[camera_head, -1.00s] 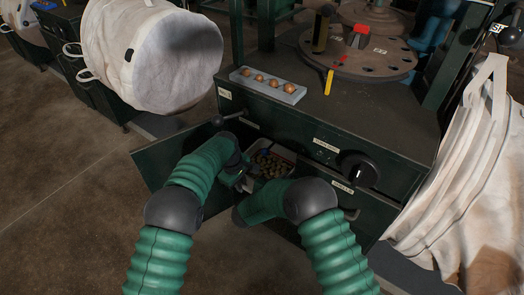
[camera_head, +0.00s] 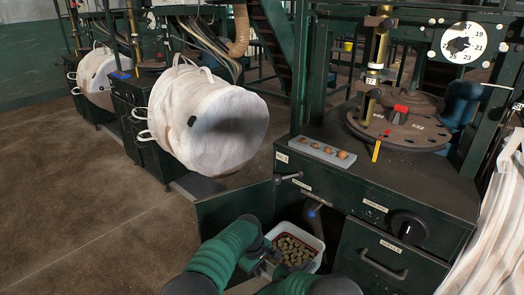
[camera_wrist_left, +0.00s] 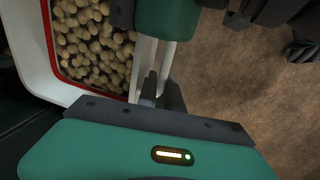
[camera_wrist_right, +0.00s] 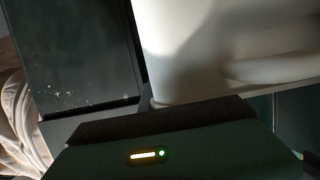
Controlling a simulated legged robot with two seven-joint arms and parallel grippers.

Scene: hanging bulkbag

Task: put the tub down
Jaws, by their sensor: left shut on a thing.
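The tub (camera_head: 317,243) is white with a red line inside its rim and is full of small tan lumps. It is in front of the open cabinet bay in the head view; its underside is hidden. My left gripper (camera_head: 268,257) is at the tub's left side. In the left wrist view, it (camera_wrist_left: 152,88) is shut on the tub's white edge (camera_wrist_left: 38,75). In the right wrist view, the tub's pale wall and handle (camera_wrist_right: 270,70) fill the upper right, close to my right gripper (camera_wrist_right: 160,110). Its fingers are not clear, and the head view hides them.
An open dark green door (camera_head: 225,207) stands left of the tub, and a drawer front (camera_head: 385,258) is to its right. A tray of brown pieces (camera_head: 316,151) lies on the cabinet top. A large white bag (camera_head: 215,125) hangs at left. Floor at left is clear.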

